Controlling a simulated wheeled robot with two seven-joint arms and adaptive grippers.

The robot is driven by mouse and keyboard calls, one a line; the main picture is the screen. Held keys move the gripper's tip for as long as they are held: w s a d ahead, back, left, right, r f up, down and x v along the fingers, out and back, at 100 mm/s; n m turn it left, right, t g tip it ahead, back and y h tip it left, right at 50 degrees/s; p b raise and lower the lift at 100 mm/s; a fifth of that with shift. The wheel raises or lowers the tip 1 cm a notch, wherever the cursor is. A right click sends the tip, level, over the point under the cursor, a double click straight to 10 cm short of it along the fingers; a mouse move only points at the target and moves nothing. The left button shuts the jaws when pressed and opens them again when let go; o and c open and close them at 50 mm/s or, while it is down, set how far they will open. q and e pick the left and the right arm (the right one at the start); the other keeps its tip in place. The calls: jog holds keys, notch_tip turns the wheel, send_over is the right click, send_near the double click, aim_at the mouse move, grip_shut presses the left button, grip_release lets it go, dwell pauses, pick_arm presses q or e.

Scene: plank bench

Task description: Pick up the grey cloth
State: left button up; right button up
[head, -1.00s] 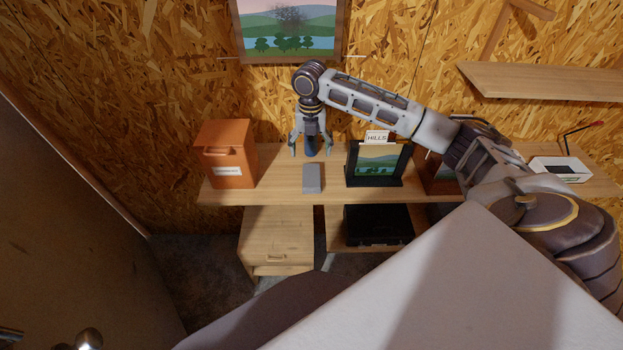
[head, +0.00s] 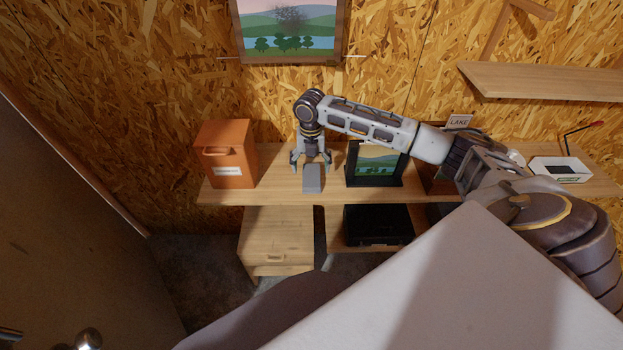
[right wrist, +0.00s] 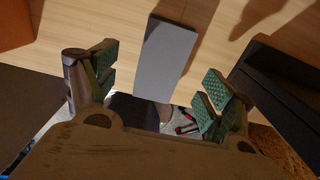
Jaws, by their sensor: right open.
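The grey cloth (head: 312,180) is a small flat oblong near the front edge of the plank bench (head: 270,193). My right gripper (head: 311,162) points down at the cloth's far end, its fingers apart to either side. In the right wrist view the cloth (right wrist: 170,55) lies ahead, between the lines of the two open fingers (right wrist: 158,85), and nothing is gripped. I cannot tell the exact height of the fingertips above the bench. My left gripper is not in view.
An orange box (head: 228,157) stands left of the cloth. A black-framed landscape (head: 375,165) stands close on the right. Further right are a "LAKE" card (head: 460,121) and a white tray (head: 560,170). A black case (head: 378,225) sits below the bench.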

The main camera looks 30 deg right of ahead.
aim_at(312, 175)
jog(key=shift+f, duration=0.1)
jog(key=shift+s+f, duration=0.2)
jog(key=shift+f, duration=2.3)
jog(key=c, duration=1.1)
jog(key=shift+r, duration=5)
